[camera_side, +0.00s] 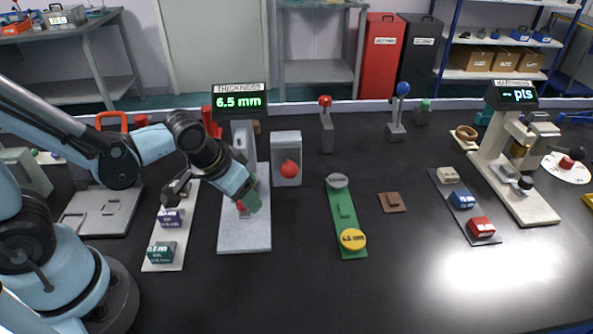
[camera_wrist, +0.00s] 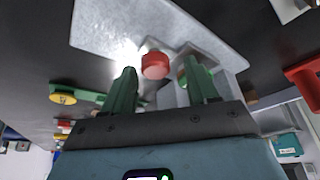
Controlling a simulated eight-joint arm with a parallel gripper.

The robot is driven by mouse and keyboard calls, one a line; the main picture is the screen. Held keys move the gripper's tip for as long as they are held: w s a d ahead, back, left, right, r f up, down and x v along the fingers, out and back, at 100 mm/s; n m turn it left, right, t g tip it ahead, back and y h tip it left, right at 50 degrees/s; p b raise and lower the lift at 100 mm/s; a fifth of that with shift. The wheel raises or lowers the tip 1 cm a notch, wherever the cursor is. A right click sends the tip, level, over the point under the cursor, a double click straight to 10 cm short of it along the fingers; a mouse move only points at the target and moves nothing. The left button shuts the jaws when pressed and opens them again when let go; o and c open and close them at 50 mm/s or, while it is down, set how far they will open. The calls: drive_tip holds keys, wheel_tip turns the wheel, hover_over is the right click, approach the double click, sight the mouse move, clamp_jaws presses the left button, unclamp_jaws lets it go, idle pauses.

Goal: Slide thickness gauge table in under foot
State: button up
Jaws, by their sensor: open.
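The thickness gauge stands left of centre in the side view; its display (camera_side: 239,102) reads 6.5 mm. Its pale speckled base plate (camera_side: 245,239) also shows in the wrist view (camera_wrist: 105,25). My gripper (camera_side: 250,205), with green fingers, points down over this base, in front of the gauge column. It is open. In the wrist view the red knob (camera_wrist: 155,66) shows between the fingertips (camera_wrist: 159,76), with a grey block beside it. I cannot tell whether the fingers touch the knob. My gripper and wrist hide most of the gauge's foot and table in the side view.
A grey block with a red ball (camera_side: 290,168) stands just right of the gauge. A white strip with labelled blocks (camera_side: 151,260) lies left. A green strip (camera_side: 344,211) with a yellow disc lies right. The hardness tester (camera_side: 514,180) stands far right. The front bench is clear.

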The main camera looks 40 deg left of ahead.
drive_tip(key=v, duration=1.2)
idle(0.6)
drive_tip(key=w+a+t, duration=0.1)
drive_tip(key=a, duration=0.1)
drive_tip(key=w+a+t, duration=0.1)
drive_tip(key=w+a, duration=0.1)
drive_tip(key=shift+f+t, duration=0.3)
drive_tip(key=shift+f, duration=0.1)
